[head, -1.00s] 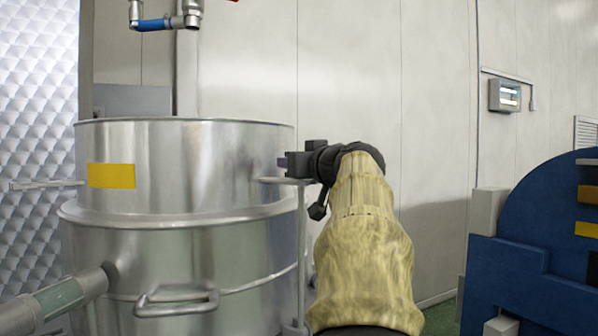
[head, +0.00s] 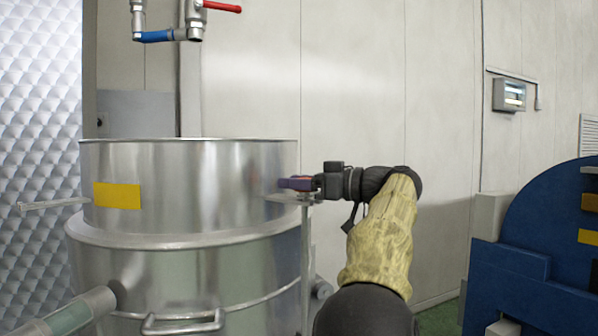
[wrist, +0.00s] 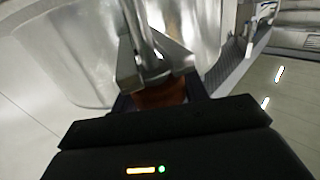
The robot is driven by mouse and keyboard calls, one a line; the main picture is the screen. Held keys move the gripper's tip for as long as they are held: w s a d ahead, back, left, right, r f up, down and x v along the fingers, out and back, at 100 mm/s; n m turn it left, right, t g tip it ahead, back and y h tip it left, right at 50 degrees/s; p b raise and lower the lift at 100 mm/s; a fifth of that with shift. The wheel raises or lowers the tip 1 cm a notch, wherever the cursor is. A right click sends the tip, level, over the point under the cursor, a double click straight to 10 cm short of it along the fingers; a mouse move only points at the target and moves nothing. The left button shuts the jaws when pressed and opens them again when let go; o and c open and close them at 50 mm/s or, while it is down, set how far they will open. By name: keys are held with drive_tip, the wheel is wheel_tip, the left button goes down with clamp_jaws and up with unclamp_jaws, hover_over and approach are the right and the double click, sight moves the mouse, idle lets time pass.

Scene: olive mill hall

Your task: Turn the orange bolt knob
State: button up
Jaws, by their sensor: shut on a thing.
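The orange bolt knob (wrist: 160,96) shows in the wrist view as a dark orange round piece between my jaws, below a grey metal bracket (wrist: 150,62). My gripper (head: 292,184) is shut on it at the right side of the steel vat (head: 215,185), by a small ledge and an upright rod (head: 305,245). In the head view the jaws mostly hide the knob. In the wrist view the gripper's dark body fills the bottom and covers the knob's lower part.
A blue machine (head: 505,270) stands at the right. A pipe with a red-handled valve (head: 222,7) hangs above the vat. A handle (head: 183,322) sticks out of the vat's front.

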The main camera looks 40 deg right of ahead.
drive_tip(key=n+g+y+p, duration=0.3)
drive_tip(key=y, duration=0.1)
drive_tip(key=shift+s, duration=0.1)
drive_tip(key=shift+s+a+f+n+g+y+p, duration=0.1)
drive_tip(key=shift+a+n+g+y+p, duration=0.05)
drive_tip(key=shift+n+g+y+p, duration=0.55)
drive_tip(key=shift+a+f+n+g+y+p, duration=0.1)
drive_tip(key=shift+n+g+y+p, duration=0.35)
drive_tip(key=shift+g, duration=0.35)
drive_tip(key=o, duration=1)
drive_tip(key=shift+a, duration=0.1)
drive_tip(key=shift+r, duration=0.1)
